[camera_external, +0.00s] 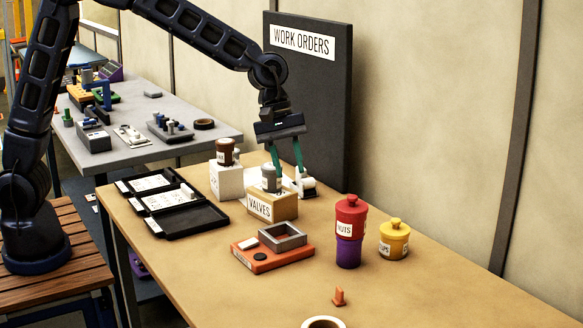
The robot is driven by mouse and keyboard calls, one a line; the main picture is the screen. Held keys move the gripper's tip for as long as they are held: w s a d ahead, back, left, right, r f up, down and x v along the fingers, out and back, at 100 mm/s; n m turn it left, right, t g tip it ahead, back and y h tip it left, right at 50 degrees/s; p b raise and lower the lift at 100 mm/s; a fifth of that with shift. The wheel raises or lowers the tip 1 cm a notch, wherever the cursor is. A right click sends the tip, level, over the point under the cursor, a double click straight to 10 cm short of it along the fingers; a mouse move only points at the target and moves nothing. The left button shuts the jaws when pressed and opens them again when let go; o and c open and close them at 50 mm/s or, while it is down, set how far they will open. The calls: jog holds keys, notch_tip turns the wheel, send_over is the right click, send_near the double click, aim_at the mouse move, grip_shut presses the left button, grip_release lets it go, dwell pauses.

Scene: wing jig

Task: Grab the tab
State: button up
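My gripper (290,168) points down with its two teal fingers spread apart. It hangs over the back of the table area, by the VALVES box (272,208) and a small white and dark block (304,184). I see nothing held between the fingers, though the fingertips are small and partly against the grey cylinder in the box. A small upright orange piece (339,297), which may be the tab, stands alone near the front of the tan table, well away from my gripper. No part is clearly marked as the tab.
Black trays (190,222) lie to the left. An orange base with a grey square frame (284,237), a red and purple jar (350,228) and a yellow jar (394,240) stand in the middle. A white ring (324,322) is at the front edge. The right of the table is clear.

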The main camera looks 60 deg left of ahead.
aim_at(340, 288)
jog(key=d+f+n, duration=0.1)
jog(key=d+f, duration=0.5)
jog(key=d+f+n+g, duration=0.1)
jog(key=d+f, duration=0.4)
jog(key=f, duration=0.1)
jog(key=d+f+n, duration=0.1)
jog(key=d+f, duration=0.4)
jog(key=d, duration=0.1)
jog(key=shift+w+d+f+n, duration=0.25)
jog(key=shift+d+f+n, duration=0.05)
jog(key=shift+f+n, duration=0.1)
jog(key=shift+d+x, duration=0.2)
jog(key=shift+x, duration=1.1)
jog(key=shift+d+x, duration=0.2)
jog(key=shift+x, duration=1.05)
jog(key=shift+s+r, duration=0.1)
jog(key=shift+r, duration=0.05)
grip_shut()
